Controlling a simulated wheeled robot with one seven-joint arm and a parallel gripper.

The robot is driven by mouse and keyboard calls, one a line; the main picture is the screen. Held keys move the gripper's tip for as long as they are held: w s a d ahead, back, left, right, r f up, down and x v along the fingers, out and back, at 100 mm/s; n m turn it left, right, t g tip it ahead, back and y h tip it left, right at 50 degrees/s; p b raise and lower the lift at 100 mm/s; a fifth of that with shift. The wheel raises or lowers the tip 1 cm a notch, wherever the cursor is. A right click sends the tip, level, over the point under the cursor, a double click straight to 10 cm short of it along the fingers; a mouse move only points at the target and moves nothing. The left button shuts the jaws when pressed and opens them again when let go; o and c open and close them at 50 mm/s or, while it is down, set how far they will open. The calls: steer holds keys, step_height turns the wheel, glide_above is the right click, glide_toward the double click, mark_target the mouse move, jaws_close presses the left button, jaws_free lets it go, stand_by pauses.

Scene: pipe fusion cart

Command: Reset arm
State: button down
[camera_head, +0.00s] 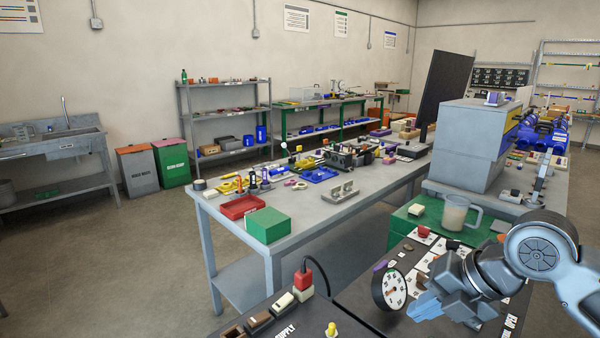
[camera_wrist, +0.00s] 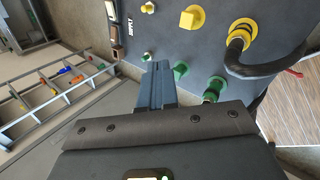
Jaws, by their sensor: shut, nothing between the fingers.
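My gripper (camera_head: 424,306) is at the lower right of the head view, over the dark cart panel and just right of a round white dial gauge (camera_head: 390,289). My arm reaches in from the right edge. In the wrist view my gripper (camera_wrist: 158,66) has its two blue-grey fingers together, with nothing between them. The fingers point toward the dark panel (camera_wrist: 165,40). Whether the fingertips touch the panel cannot be told.
The wrist view shows green fittings (camera_wrist: 180,70), a yellow square knob (camera_wrist: 191,18) and a black hose (camera_wrist: 238,50) near the fingers. A clear mug (camera_head: 455,213) stands behind the arm. A grey workbench (camera_head: 215,207) carries a green box (camera_head: 267,226). Open floor lies left.

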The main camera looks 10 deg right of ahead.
steer(key=a+r+m+t+y+b, duration=0.35)
steer(key=a+m+t, duration=0.65)
steer(key=a+m, duration=0.65)
steer(key=s+d+f+m+t+h+b, duration=0.1)
steer(key=s+d+f+m+h, duration=0.15)
steer(key=s+f+m, duration=0.6)
steer(key=s+d+f+m+h+b, duration=0.2)
steer(key=s+f+m+h, duration=0.3)
steer(key=s, duration=0.7)
steer(key=s+d+b, duration=0.1)
steer(key=s+d, duration=0.3)
steer(key=s, duration=0.5)
steer(key=s+d+f+n+g, duration=0.1)
steer(key=s+d, duration=0.4)
steer(key=s, duration=0.5)
steer(key=shift+d+f+h+b, duration=0.2)
steer(key=shift+h+b, duration=0.1)
steer(key=shift+b, duration=0.1)
